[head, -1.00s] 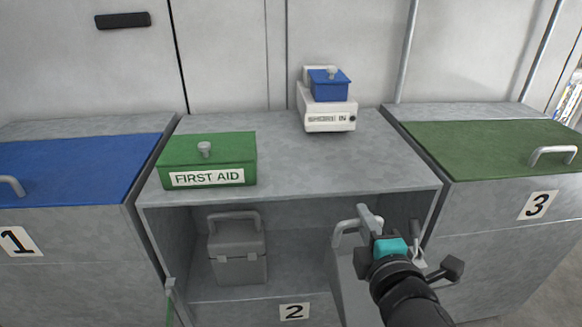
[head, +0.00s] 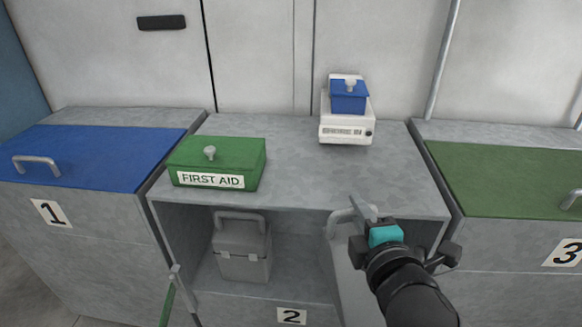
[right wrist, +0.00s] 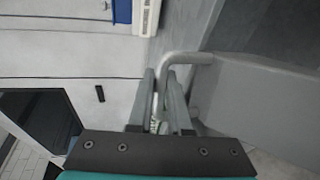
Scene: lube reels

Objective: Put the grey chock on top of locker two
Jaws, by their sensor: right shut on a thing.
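The grey chock (head: 350,285) is a grey block with a bent handle (head: 338,219). In the head view it stands at the right of locker two's open front, partly behind my arm. My right gripper (head: 363,210) is shut on its handle. In the right wrist view the fingers (right wrist: 164,80) close around the pale bent bar, and the chock's body (right wrist: 265,100) is at the right. Locker two (head: 300,180) has a flat grey top, above the open bay and the label 2. Whether the chock touches the bay floor is hidden. My left gripper is not in view.
On locker two's top, a green first aid box (head: 217,163) is at the left and a white device (head: 345,130) with a blue box (head: 348,95) is at the back. The top's middle and right are clear. A grey case (head: 242,250) stands in the bay.

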